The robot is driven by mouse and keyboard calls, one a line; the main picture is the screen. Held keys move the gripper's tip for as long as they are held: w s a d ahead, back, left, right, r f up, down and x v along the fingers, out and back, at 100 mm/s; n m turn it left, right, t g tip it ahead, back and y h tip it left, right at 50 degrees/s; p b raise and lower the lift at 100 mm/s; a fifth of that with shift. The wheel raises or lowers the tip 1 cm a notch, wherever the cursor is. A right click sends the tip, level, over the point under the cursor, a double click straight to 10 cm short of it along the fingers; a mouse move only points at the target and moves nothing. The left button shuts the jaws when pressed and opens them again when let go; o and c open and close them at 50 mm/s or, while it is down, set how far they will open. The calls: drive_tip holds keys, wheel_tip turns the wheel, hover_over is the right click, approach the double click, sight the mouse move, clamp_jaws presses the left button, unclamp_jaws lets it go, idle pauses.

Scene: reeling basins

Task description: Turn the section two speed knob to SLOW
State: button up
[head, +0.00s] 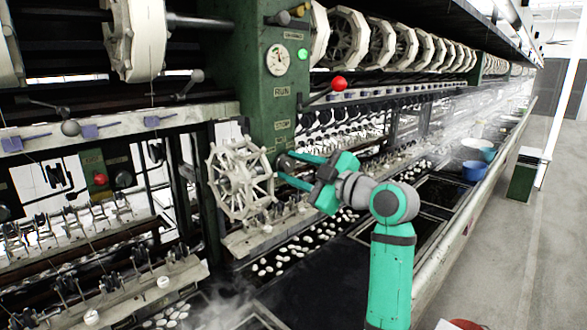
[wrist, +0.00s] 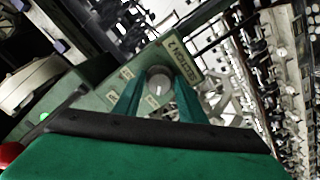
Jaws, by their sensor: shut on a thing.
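The section two speed knob (wrist: 158,80) is a round grey knob on a green panel, beside a plate (wrist: 187,66) reading SECTION 2, in the wrist view. My gripper (wrist: 159,91) has one green finger on each side of the knob and is shut on it. A pale mark shows on the knob's face, but its exact setting cannot be told. Small plates (wrist: 126,73) around the knob are too small to read.
A red ball-ended lever (head: 338,84) juts from the green column (head: 262,60) above my gripper. A pale spoked reel (head: 240,180) stands close to its left. Basins with white cocoons (head: 300,240) lie below.

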drive_tip(key=shift+d, duration=0.1)
drive_tip(key=o, duration=0.8)
drive_tip(key=shift+o, duration=0.2)
drive_tip(key=v, duration=1)
drive_tip(key=shift+s+d, duration=0.25)
drive_tip(key=shift+s, duration=0.05)
drive_tip(key=shift+d, duration=0.1)
